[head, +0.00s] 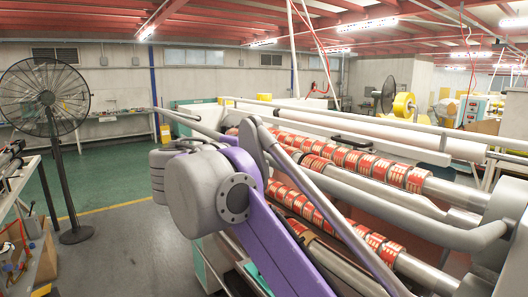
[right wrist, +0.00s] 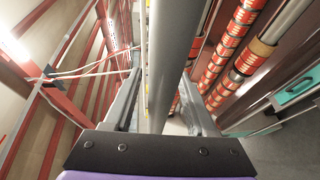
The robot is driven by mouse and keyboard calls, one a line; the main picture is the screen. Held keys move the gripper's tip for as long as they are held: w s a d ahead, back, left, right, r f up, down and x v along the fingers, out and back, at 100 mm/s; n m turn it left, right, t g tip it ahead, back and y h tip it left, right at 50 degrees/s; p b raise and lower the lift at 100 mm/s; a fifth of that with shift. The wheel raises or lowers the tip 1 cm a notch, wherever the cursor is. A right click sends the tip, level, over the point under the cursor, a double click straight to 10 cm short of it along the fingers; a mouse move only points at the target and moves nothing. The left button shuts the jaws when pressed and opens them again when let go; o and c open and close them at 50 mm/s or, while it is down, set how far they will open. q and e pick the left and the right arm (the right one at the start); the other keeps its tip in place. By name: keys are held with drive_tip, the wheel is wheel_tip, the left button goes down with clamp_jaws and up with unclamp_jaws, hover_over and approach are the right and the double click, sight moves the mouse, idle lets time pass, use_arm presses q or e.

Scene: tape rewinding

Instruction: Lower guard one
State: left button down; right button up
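The guard appears as a smooth grey tube (right wrist: 172,50) in the right wrist view. It runs lengthwise between the two spread fingers of my right gripper (right wrist: 160,80). A narrow gap shows along the left finger; contact on the right side is hard to judge. In the head view, a grey curved guard tube (head: 430,222) runs along the front of the roller machine and bends at its right end. My purple and grey arm crosses in front of its left part. The right fingers are hidden there. My left gripper is not in view.
Rollers with red printed tape (head: 345,158) lie behind the tube and also show in the right wrist view (right wrist: 228,45). A black standing fan (head: 45,100) is at the left. The green floor (head: 115,170) between fan and machine is clear.

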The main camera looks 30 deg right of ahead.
clamp_jaws()
idle(1.3)
